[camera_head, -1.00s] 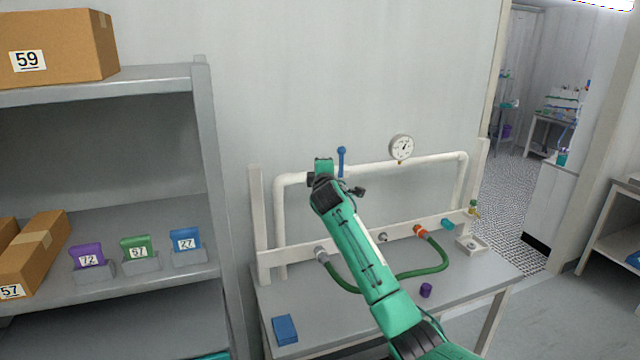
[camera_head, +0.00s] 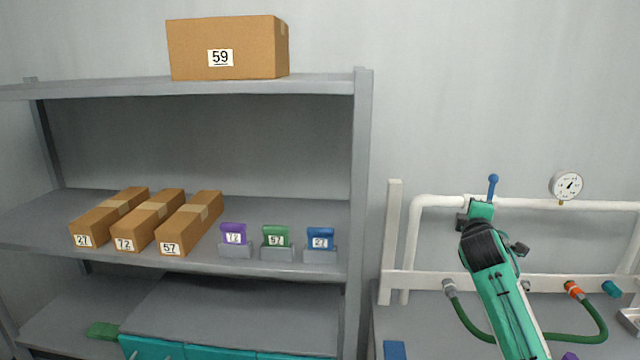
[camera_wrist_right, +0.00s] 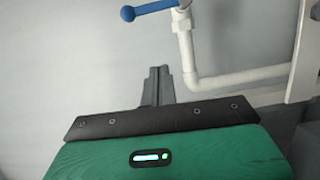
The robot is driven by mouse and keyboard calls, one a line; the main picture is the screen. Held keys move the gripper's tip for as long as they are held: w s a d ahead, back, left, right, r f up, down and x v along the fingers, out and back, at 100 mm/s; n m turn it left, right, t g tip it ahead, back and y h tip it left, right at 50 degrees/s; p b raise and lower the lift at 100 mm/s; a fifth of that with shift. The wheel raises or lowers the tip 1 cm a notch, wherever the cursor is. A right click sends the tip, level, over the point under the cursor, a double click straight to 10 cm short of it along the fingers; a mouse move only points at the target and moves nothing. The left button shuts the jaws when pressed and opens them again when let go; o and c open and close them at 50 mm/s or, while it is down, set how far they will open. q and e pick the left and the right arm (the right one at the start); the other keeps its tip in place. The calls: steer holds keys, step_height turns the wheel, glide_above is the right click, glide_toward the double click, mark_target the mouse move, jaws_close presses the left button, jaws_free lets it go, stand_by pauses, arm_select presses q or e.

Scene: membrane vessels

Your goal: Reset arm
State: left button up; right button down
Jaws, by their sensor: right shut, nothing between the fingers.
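My right arm (camera_head: 508,300) reaches up from the bottom right in the head view. Its gripper (camera_head: 480,209) is at the arm's upper end, in front of the white pipe and just below the blue valve handle (camera_head: 493,186) in the picture. In the right wrist view the grey fingers (camera_wrist_right: 157,86) are shut together with nothing between them. The blue handle (camera_wrist_right: 150,8) shows there above the fingers, apart from them. My left gripper is not in view.
A grey shelf (camera_head: 360,200) stands left, with cartons (camera_head: 203,213) and purple, green and blue tagged pieces in grey holders. The white pipe frame (camera_head: 393,240), gauge (camera_head: 567,186) and green hose (camera_head: 600,322) stand around my right arm. A blue block (camera_head: 394,350) lies on the bench.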

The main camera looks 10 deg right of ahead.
steer(key=s+a+f+m+g+y, duration=0.1)
steer(key=s+a+f+g+y, duration=0.1)
steer(key=s+a+f, duration=0.55)
steer(key=s+a+f+m+g+y, duration=0.15)
steer(key=s+f, duration=0.25)
steer(key=f, duration=0.6)
steer(key=s+a+f+m+g+y, duration=0.1)
steer(key=s+a+f+m+g, duration=0.1)
steer(key=s+a+f, duration=0.55)
steer(key=s+a+f+m+g+y, duration=0.1)
steer(key=s+a+f+m+g, duration=0.2)
steer(key=s, duration=0.6)
steer(key=s+a+f+m+g+y, duration=0.15)
steer(key=s+f, duration=0.35)
steer(key=s, duration=0.5)
steer(key=s+a+f+m+g+y, duration=0.1)
steer(key=s+a+f+g+y, duration=0.2)
steer(key=s, duration=0.6)
step_height(320, 180, down, 33)
steer(key=s+h, duration=0.1)
steer(key=s+d+f+g, duration=0.1)
steer(key=s+d+f, duration=0.1)
steer(key=s+f, duration=1.6)
steer(key=shift+s+d+f+g+h, duration=0.2)
steer(key=shift+s+d+g+h, duration=0.1)
steer(key=shift+s+d+g, duration=0.15)
